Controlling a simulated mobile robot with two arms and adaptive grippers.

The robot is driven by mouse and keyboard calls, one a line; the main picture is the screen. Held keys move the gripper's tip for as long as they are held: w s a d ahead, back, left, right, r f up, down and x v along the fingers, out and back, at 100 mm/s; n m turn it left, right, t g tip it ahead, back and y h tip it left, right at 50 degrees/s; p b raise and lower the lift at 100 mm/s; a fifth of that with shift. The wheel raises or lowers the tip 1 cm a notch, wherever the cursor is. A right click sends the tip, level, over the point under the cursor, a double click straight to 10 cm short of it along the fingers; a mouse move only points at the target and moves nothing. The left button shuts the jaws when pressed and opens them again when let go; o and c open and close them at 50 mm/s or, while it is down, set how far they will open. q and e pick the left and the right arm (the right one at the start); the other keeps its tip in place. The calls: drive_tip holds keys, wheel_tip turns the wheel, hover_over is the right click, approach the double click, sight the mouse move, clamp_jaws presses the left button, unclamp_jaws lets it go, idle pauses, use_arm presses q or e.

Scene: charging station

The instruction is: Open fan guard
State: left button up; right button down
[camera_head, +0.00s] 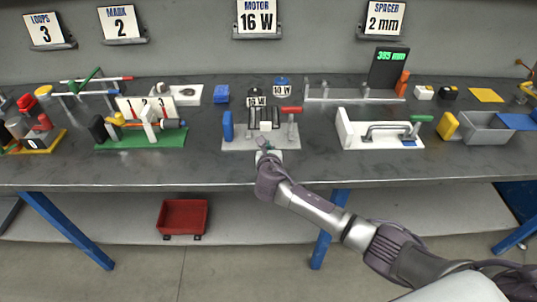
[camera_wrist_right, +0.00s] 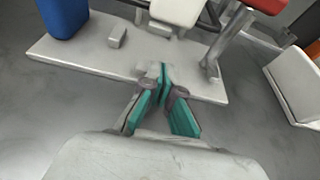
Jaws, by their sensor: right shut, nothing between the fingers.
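The light grey fan station plate (camera_head: 232,143) stands at the middle of the bench, below the "MOTOR 16 W" sign. On it are a dark barred frame (camera_head: 254,117), which looks like the fan guard, a white block (camera_head: 266,126), a blue post (camera_head: 228,126) and a red-ended lever (camera_head: 291,110). My right gripper (camera_head: 264,148) is at the plate's front edge. In the right wrist view the teal fingers (camera_wrist_right: 163,92) are together and empty, just in front of the white block (camera_wrist_right: 176,12). The guard is mostly cut off there. My left gripper is out of view.
To the right is a white base with a grey handle (camera_head: 388,128). To the left is a green-based station (camera_head: 140,138). Small "16 W" (camera_head: 257,101) and "10 W" (camera_head: 281,90) motors stand behind. The bench front (camera_head: 200,175) is clear.

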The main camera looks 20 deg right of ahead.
drive_tip(key=r+p, duration=0.1)
drive_tip(key=r, duration=0.3)
drive_tip(key=shift+s, duration=0.2)
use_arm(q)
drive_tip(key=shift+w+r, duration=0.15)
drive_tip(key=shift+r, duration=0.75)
use_arm(e)
drive_tip(key=shift+w+f, duration=0.1)
